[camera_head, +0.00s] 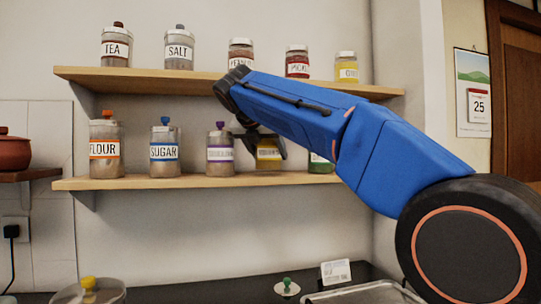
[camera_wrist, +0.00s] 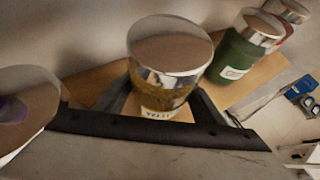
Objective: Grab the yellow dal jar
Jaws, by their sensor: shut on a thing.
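The yellow dal jar (camera_head: 268,153) is at the lower shelf, between the purple-lidded jar and a green jar. It has yellow contents and a label, and is partly hidden by my gripper (camera_head: 266,143). In the wrist view the jar (camera_wrist: 168,85) shows from above with a wide silver lid. My gripper's fingers (camera_wrist: 160,108) are on either side of the jar, shut on it. I cannot tell whether its base touches the shelf.
The purple-lidded jar (camera_head: 220,150) stands close on the left and the green jar (camera_head: 321,163) on the right. The upper shelf (camera_head: 130,76) with several jars is above. Sugar (camera_head: 164,151) and flour (camera_head: 104,149) jars stand farther left on the lower shelf (camera_head: 140,183).

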